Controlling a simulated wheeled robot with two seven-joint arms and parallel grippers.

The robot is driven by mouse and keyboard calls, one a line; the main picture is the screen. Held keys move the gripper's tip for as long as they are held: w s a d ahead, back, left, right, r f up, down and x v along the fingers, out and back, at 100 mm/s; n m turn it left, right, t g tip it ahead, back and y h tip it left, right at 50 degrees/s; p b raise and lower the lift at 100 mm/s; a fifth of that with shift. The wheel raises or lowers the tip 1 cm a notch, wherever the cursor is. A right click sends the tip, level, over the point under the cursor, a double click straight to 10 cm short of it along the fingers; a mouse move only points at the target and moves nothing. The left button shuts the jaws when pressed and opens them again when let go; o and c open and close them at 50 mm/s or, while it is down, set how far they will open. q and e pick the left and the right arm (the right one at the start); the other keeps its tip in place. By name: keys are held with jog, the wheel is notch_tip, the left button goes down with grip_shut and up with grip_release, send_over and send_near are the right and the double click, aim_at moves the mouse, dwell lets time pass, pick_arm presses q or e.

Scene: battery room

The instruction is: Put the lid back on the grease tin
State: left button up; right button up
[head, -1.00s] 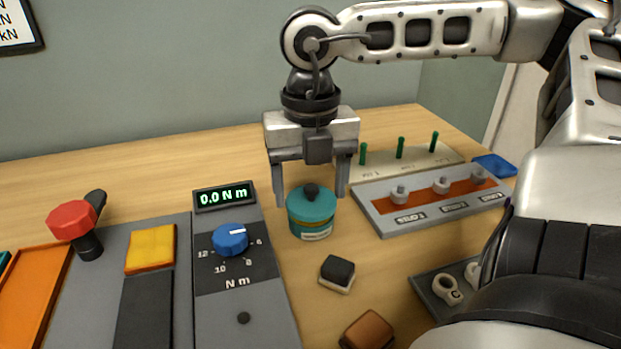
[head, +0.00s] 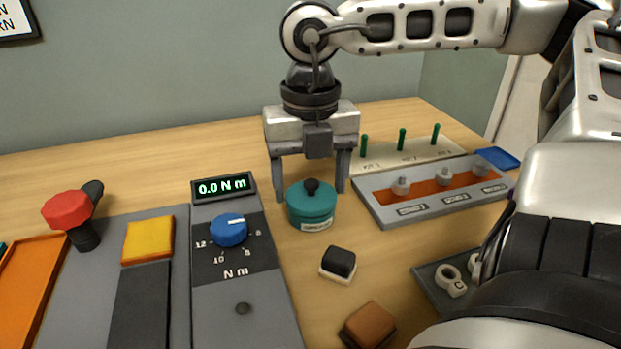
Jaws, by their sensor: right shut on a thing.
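The grease tin (head: 312,224) is a round teal tin with a pale label, upright on the wooden table. My right gripper (head: 310,188) points straight down over the tin, one finger on each side of the lid, and is shut on the lid. My left gripper is not in view.
A torque tester with a blue dial (head: 229,230) stands to the left of the tin. A grey tray with studs (head: 405,213) is close on the right. A black-and-white block (head: 338,263) and a brown block (head: 368,325) lie in front.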

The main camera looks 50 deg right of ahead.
jog(key=shift+f+b, duration=0.15)
jog(key=shift+b, duration=0.85)
dwell(1.8)
jog(key=o, duration=1.2)
jog(key=shift+c, duration=0.2)
jog(key=shift+r+p, duration=2.25)
jog(key=shift+r, duration=1.3)
grip_shut()
